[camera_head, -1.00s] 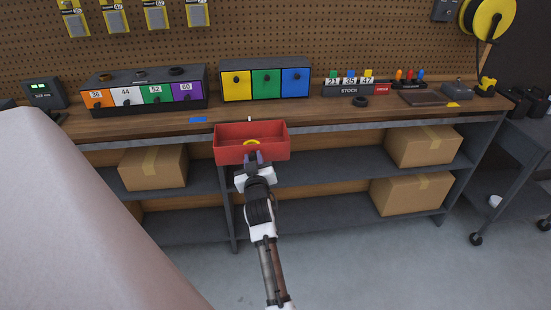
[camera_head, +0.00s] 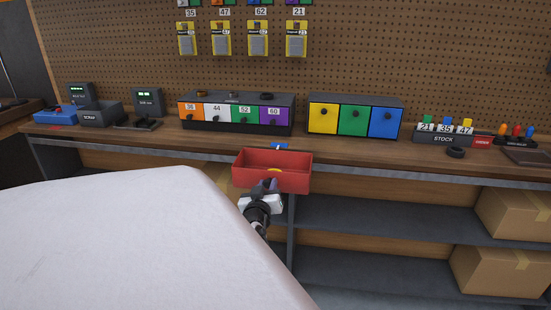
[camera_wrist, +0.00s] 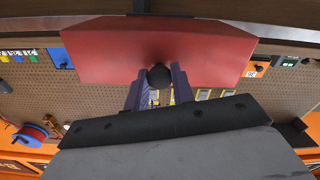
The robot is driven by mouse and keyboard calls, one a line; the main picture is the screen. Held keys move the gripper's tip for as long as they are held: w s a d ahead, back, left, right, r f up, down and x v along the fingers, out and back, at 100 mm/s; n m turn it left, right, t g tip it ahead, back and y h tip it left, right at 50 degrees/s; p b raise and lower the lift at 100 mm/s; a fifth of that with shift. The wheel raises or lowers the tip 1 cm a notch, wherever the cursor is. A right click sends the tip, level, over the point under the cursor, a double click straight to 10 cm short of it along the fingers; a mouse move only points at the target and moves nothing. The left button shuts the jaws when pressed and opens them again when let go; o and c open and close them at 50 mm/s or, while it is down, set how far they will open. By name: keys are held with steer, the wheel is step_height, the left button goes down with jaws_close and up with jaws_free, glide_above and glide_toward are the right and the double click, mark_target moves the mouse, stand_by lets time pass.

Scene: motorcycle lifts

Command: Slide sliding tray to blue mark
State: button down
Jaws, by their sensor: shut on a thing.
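The sliding tray (camera_head: 292,181) is an open red box at the front edge of the workbench. The blue mark (camera_head: 265,145) lies on the bench top directly behind the tray, with a small white piece at the tray's back beside or over it. I cannot tell whether the two line up exactly. My gripper (camera_head: 269,186) is at the front of the tray. In the wrist view, its fingers (camera_wrist: 159,85) are shut on the tray's round dark knob (camera_wrist: 159,76), against the tray's red front (camera_wrist: 110,52).
A drawer unit (camera_head: 236,112) with numbered coloured fronts and a yellow-green-blue drawer unit (camera_head: 354,118) stand at the back. A red mark (camera_head: 62,127) lies far left on the bench. Cardboard boxes (camera_head: 517,213) sit on lower shelves. A large pale surface (camera_head: 110,245) fills the lower left.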

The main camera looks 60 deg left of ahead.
stand_by(0.3)
steer(key=c, duration=1.2)
jaws_free()
steer(key=b+v, duration=0.1)
steer(key=v, duration=1.2)
steer(key=shift+s+d+b, duration=0.25)
steer(key=shift+s+b, duration=0.05)
steer(key=shift+b, duration=0.1)
